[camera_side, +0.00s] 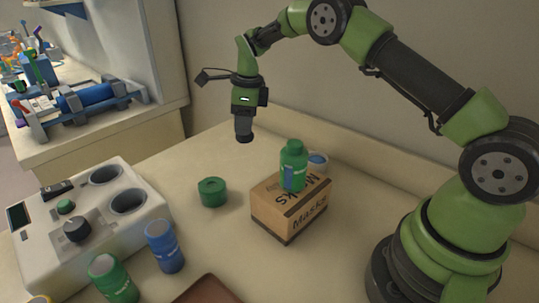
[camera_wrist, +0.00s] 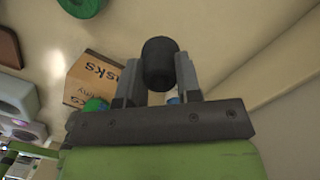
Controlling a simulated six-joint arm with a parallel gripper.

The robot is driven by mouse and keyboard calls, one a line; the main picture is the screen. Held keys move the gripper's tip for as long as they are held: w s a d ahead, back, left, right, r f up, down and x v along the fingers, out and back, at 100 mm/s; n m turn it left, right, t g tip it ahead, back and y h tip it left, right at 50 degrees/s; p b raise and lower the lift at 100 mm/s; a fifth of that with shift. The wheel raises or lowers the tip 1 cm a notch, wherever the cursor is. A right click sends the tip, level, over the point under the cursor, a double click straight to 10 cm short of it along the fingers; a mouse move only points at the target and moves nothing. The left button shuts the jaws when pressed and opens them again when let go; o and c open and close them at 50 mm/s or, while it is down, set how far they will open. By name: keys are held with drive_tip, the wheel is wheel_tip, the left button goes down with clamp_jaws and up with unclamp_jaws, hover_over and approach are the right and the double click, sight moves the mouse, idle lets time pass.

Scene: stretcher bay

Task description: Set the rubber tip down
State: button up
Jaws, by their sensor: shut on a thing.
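The rubber tip (camera_wrist: 160,62) is a dark, short cylinder. In the wrist view it sits between the two grey fingers of my gripper (camera_wrist: 158,80), which is shut on it. In the side view my gripper (camera_side: 243,122) points down and holds the dark tip (camera_side: 245,136) well above the table. It is to the left of and higher than the cardboard masks box (camera_side: 273,216). The fingers and tip are hard to tell apart in the side view.
A green bottle (camera_side: 294,168) stands on the box, with a blue-and-white round item (camera_side: 318,158) behind. A green ring-shaped roll (camera_side: 212,192) lies left of the box. A white device (camera_side: 85,245), blue (camera_side: 164,246) and green (camera_side: 112,279) containers stand front left. Table behind the roll is clear.

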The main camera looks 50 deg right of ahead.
drive_tip(key=d+m+h, duration=0.1)
drive_tip(key=d+m, duration=0.7)
drive_tip(key=d, duration=0.2)
drive_tip(key=f, duration=0.6)
drive_tip(key=w+f, duration=0.1)
drive_tip(key=f, duration=0.2)
drive_tip(key=shift+f, duration=0.4)
drive_tip(key=shift+f, duration=0.1)
drive_tip(key=o, duration=1)
